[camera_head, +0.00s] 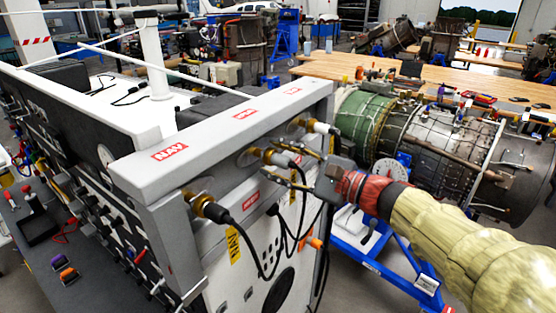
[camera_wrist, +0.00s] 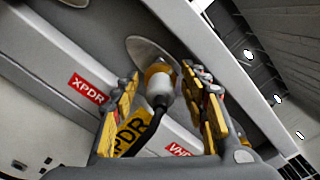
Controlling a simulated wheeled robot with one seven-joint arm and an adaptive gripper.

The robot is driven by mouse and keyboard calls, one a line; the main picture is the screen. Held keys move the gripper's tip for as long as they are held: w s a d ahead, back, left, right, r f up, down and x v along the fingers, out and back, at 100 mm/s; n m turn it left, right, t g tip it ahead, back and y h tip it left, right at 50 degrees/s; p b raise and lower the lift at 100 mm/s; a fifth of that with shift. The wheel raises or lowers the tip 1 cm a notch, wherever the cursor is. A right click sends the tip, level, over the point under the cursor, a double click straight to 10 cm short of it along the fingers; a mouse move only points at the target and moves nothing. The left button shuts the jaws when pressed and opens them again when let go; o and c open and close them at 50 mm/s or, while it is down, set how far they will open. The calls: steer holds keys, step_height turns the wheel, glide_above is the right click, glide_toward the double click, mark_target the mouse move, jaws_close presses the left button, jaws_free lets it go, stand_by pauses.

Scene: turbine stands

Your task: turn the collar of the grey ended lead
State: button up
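The grey ended lead (camera_wrist: 158,84) is plugged into the panel under the overhang, with a gold collar (camera_wrist: 157,68) at its base and a black cable running down. In the head view its connector (camera_head: 279,158) is the middle one of three. My gripper (camera_wrist: 162,74) is open, with one yellow-padded finger on each side of the connector and gaps visible to both. In the head view my gripper (camera_head: 275,158) reaches in from the right; its fingers partly hide the cable. A yellow tag reading XPDR (camera_wrist: 130,132) hangs beside the cable.
A black-ended lead (camera_head: 210,208) is plugged in to the left and a pale-ended lead (camera_head: 319,127) to the right. The panel's overhang (camera_head: 240,125) runs above them. Loose black cables (camera_head: 285,235) hang below. A turbine (camera_head: 430,140) on a blue stand is behind my arm.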

steer(key=shift+o, duration=0.3)
steer(key=v, duration=1.2)
step_height(320, 180, down, 10)
steer(key=s+n+g+h, duration=0.2)
steer(key=h, duration=0.1)
steer(key=s+d+f+n+g+h+b, duration=0.1)
steer(key=s+d+f+n+h+b, duration=0.1)
steer(key=s+f+n+h, duration=0.3)
steer(key=s+d+f+n+g+h+b, duration=0.2)
steer(key=s+f+n+h, duration=0.4)
steer(key=s+n, duration=0.3)
steer(key=shift+s+d+f, duration=0.55)
steer(key=shift+s+d, duration=0.35)
steer(key=shift+s, duration=0.8)
